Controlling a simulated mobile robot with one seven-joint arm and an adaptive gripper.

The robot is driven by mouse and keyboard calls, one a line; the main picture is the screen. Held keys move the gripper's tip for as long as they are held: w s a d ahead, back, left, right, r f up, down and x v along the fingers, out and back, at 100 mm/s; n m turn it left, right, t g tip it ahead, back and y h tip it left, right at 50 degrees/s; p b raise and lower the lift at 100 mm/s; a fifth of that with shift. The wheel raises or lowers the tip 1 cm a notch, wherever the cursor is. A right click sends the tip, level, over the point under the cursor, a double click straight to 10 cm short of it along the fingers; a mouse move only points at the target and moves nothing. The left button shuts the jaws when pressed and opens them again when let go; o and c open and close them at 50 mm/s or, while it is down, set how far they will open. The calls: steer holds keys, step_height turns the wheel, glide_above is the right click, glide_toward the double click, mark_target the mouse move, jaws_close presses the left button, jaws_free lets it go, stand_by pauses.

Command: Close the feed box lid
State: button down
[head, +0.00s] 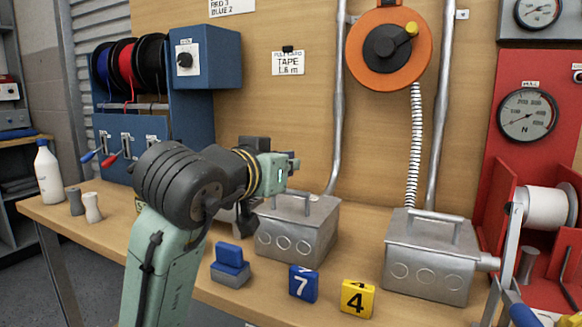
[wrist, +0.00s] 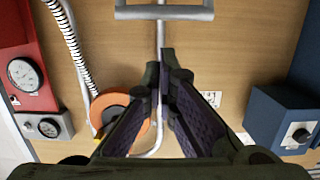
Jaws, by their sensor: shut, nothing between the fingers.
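Two grey metal boxes stand on the bench, and I cannot tell by any label which is the feed box. The left box (head: 290,245) has a lid with a bar handle (head: 302,197); the lid appears to lie on top, though my arm hides part of its left side. The right box (head: 425,270) has a similar handled lid (head: 430,222), lying on top. My gripper (head: 294,164) is just above the left box's handle, apart from it. In the wrist view my gripper (wrist: 165,58) is shut and empty, with a grey bar handle (wrist: 164,12) beyond the fingertips.
A blue block (head: 231,262) and number markers 7 (head: 303,284) and 4 (head: 358,299) sit in front of the boxes. Conduits and an orange reel (head: 412,75) are on the wall behind. A red gauge panel (head: 507,75) is at right, a blue spool rack (head: 120,125) at left.

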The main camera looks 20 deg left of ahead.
mark_target(291, 193)
steer(key=f+b, duration=0.1)
steer(key=s+f+t+b, duration=0.1)
steer(key=f+t+b, duration=0.1)
steer(key=f+b, duration=0.1)
steer(key=shift+s+a+h, duration=0.15)
steer(key=shift+s+h, duration=0.1)
steer(key=shift+h, duration=0.05)
steer(key=f+t+b, duration=0.1)
steer(key=b, duration=0.1)
steer(key=s+f+t+b, duration=0.1)
steer(key=shift+a+b, duration=0.1)
steer(key=shift+b, duration=0.25)
steer(key=shift+s, duration=0.1)
steer(key=shift+s+f, duration=0.1)
